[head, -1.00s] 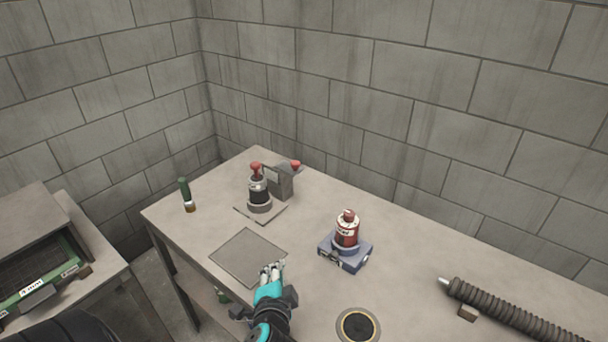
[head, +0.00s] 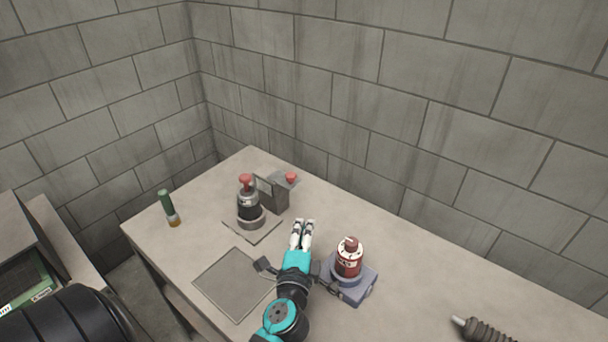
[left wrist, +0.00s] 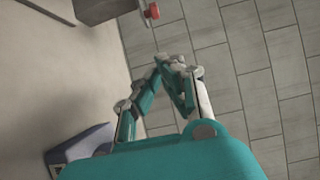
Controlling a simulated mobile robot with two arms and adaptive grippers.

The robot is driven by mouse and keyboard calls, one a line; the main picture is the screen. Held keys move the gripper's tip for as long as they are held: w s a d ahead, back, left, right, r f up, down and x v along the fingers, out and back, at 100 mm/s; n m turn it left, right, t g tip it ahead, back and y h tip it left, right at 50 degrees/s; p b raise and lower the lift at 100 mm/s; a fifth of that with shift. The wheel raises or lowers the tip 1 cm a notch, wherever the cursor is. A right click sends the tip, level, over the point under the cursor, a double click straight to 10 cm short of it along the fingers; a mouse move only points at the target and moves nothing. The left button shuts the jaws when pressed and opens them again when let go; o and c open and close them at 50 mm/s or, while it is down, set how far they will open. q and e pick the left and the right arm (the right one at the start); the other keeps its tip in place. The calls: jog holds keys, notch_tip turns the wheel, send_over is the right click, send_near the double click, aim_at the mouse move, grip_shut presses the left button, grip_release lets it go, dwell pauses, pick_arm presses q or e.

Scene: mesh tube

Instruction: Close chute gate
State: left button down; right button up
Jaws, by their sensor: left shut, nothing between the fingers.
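A grey metal box (head: 272,194) with a red knob (head: 291,177) on its side stands near the back corner of the table; this looks like the chute with its gate, but I cannot tell the gate's position. The box (left wrist: 98,10) and the red knob (left wrist: 152,11) also show at the top of the left wrist view. My left gripper (head: 302,226) is shut and empty, above the table, in front and right of the box and apart from it. Its fingertips (left wrist: 172,62) also show in the left wrist view. My right gripper is not in view.
A black canister with a red top (head: 250,206) stands left of the box. A red bottle on a blue-grey base (head: 349,260) is close right of my left gripper. A flat square plate (head: 234,284) lies on the table.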

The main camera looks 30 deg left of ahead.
aim_at(284, 184)
pick_arm(q)
jog(key=p+x, duration=0.3)
jog(key=x, duration=0.7)
jog(key=a, duration=0.3)
jog(key=w+a, duration=0.1)
jog(key=a, duration=0.2)
jog(key=w+a, duration=0.1)
jog(key=a, duration=0.2)
jog(key=shift+a, duration=0.4)
jog(key=shift+r, duration=0.15)
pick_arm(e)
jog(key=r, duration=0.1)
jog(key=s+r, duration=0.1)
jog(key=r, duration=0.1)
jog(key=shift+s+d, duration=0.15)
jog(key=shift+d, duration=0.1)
